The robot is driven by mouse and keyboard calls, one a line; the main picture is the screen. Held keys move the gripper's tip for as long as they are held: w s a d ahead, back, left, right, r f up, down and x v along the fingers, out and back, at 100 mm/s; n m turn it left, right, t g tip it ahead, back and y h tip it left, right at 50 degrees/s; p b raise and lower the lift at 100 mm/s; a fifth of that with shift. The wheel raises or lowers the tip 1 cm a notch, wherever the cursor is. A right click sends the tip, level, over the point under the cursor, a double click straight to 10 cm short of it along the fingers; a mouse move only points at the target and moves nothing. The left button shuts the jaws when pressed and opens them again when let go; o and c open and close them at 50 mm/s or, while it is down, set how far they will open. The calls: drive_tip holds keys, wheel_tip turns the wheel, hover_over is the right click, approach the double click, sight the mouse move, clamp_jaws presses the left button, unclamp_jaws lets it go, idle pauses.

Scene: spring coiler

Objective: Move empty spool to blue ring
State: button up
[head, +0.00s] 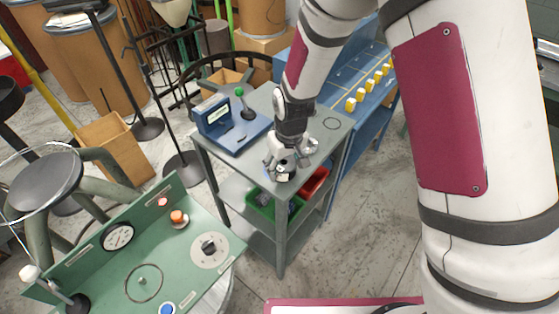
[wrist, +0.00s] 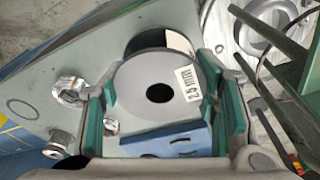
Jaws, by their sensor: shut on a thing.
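The spool (wrist: 140,88) is a grey disc with a dark centre hole and a white "2.5 mm" label in the wrist view. My gripper (wrist: 165,95) has its green-padded fingers on either side of it, shut on it. In the head view my gripper (head: 285,162) is at the front corner of the grey cart top (head: 228,168), with the spool mostly hidden beneath it. A small bit of blue shows beside the gripper there; I cannot tell whether it is the blue ring. I cannot tell whether the spool touches the cart top.
A blue device (head: 233,130) with a green-knobbed lever stands on the cart's left. A dark ring mark (head: 331,123) lies on its right. Green (head: 272,207) and red bins (head: 315,184) sit on the shelf below. A green gauge panel (head: 140,255) stands front left.

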drive_tip(key=w, duration=0.2)
drive_tip(key=w+a, duration=0.1)
drive_tip(key=w, duration=0.1)
drive_tip(key=shift+a+f, duration=0.1)
drive_tip(key=shift+f, duration=0.1)
drive_tip(key=shift+w+a+f+p, duration=0.15)
drive_tip(key=shift+f+p, duration=0.1)
drive_tip(key=shift+f, duration=0.65)
drive_tip(key=shift+w+d+f+p, duration=0.1)
drive_tip(key=shift+w+f+p, duration=0.1)
drive_tip(key=shift+f, duration=0.7)
drive_tip(key=shift+f, duration=0.15)
drive_tip(key=o, duration=1.2)
drive_tip(key=shift+s, duration=0.1)
drive_tip(key=r, duration=0.4)
drive_tip(key=s+r+b, duration=0.1)
drive_tip(key=r, duration=0.7)
drive_tip(key=shift+s+d+r, duration=0.1)
drive_tip(key=shift+s+d, duration=0.15)
drive_tip(key=shift+d, duration=0.15)
drive_tip(key=shift+r, duration=0.1)
